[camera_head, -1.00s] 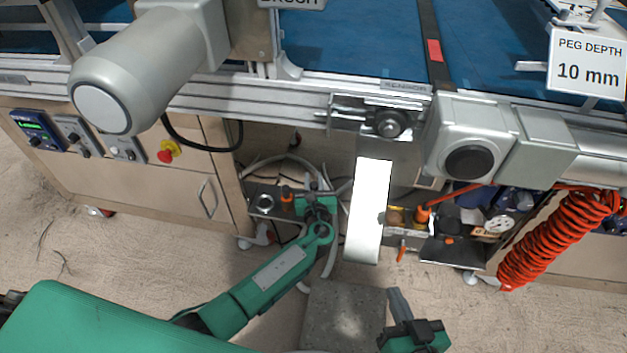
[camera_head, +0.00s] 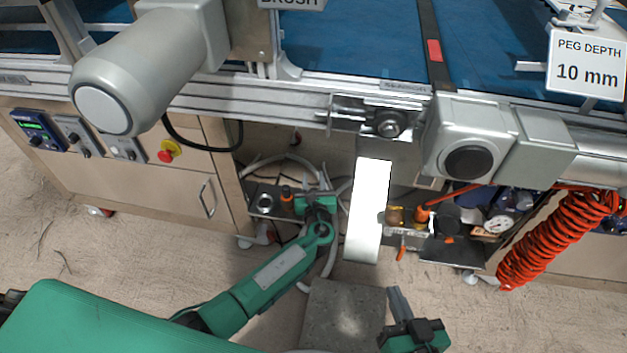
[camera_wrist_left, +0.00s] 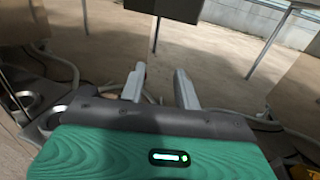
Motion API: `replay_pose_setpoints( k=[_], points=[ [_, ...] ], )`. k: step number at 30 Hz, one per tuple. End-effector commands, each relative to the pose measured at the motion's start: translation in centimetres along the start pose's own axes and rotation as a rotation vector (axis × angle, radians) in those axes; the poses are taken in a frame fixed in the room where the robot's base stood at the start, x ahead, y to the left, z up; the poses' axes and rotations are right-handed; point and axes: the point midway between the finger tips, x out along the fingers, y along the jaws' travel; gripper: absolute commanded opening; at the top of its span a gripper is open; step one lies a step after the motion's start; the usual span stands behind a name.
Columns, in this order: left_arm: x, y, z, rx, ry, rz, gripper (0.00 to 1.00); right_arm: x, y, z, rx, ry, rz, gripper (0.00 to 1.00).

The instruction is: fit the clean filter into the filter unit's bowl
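My left gripper (camera_wrist_left: 160,88) is open, with its two grey fingers apart and nothing visible between them. In the head view its green wrist (camera_head: 318,205) is at the low shelf under the machine, and its fingertips are hidden there. A round metal-rimmed cup (camera_head: 265,202) stands on the shelf left of the wrist; its rim also shows at the left of the left wrist view (camera_wrist_left: 28,100). I cannot tell whether it is the bowl. I cannot make out the clean filter. My right gripper (camera_head: 398,302) is low in front, apart from the shelf; its finger gap is not clear.
An orange-topped fitting (camera_head: 287,194) stands by the cup. A pale hanging plate (camera_head: 368,212) is right of my left wrist. Beyond it are amber and orange parts (camera_head: 395,216), a gauge (camera_head: 497,224) and a red coiled hose (camera_head: 555,240). The machine frame overhangs the shelf.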

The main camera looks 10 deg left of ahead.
Motion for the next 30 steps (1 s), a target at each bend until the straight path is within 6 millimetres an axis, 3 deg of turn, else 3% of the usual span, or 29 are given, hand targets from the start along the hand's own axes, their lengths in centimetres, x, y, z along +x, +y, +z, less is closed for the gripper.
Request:
replay_pose_setpoints(
  k=[13,14,18,26,30],
  points=[
    [0.0,0.0,0.0,0.000,0.000,0.000,0.32,0.0,0.0,0.0,0.000,0.000,0.000,0.00],
    [0.0,0.0,0.0,0.000,0.000,0.000,0.34,0.0,0.0,0.0,0.000,0.000,0.000,0.00],
    [0.0,0.0,0.0,0.000,0.000,0.000,0.58,0.0,0.0,0.0,0.000,0.000,0.000,0.00],
    [-0.1,0.0,0.0,0.000,0.001,0.000,0.58,0.0,0.0,0.0,0.000,0.000,0.000,0.00],
    [-1.1,0.0,0.1,0.000,0.002,-0.001,0.58,-0.1,-0.1,-0.4,0.000,0.000,0.000,0.00]
  ],
)
